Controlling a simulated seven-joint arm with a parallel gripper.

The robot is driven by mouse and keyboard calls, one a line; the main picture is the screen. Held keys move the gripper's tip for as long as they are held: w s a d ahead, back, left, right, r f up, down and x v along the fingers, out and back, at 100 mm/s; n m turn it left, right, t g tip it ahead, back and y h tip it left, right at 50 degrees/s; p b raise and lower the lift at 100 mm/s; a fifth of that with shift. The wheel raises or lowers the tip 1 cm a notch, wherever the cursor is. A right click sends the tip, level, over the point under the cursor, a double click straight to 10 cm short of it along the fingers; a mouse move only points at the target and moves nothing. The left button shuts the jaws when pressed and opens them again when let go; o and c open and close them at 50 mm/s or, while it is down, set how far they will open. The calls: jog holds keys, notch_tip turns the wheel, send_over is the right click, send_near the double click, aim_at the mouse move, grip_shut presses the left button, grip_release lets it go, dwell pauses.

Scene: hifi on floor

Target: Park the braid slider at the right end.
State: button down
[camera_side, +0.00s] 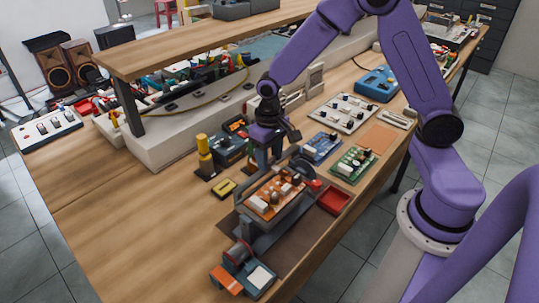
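My gripper (276,163) points down just behind and above an orange circuit board (274,198) held in a dark board holder. The fingertips are small and partly hidden by parts on the board, so I cannot tell their opening or any contact. I cannot single out the braid slider with certainty. At the near end of the holder is a small grey fixture (238,254) with an orange piece (226,280) and a blue-and-white piece (259,277) beside it.
A yellow cylinder (204,148) stands left of the gripper, with a small yellow-and-black item (223,188) nearby. A red tray (333,200), green board (353,164) and blue board (322,147) lie to the right. The wooden bench's left front (130,215) is clear.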

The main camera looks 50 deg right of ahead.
jog(key=d, duration=1.1)
jog(key=shift+d, duration=0.35)
jog(key=c, duration=0.5)
grip_release()
jog(key=shift+d, duration=0.1)
jog(key=shift+r, duration=0.15)
jog(key=shift+r, duration=0.3)
notch_tip(320, 180, up, 17)
jog(key=shift+f, duration=0.2)
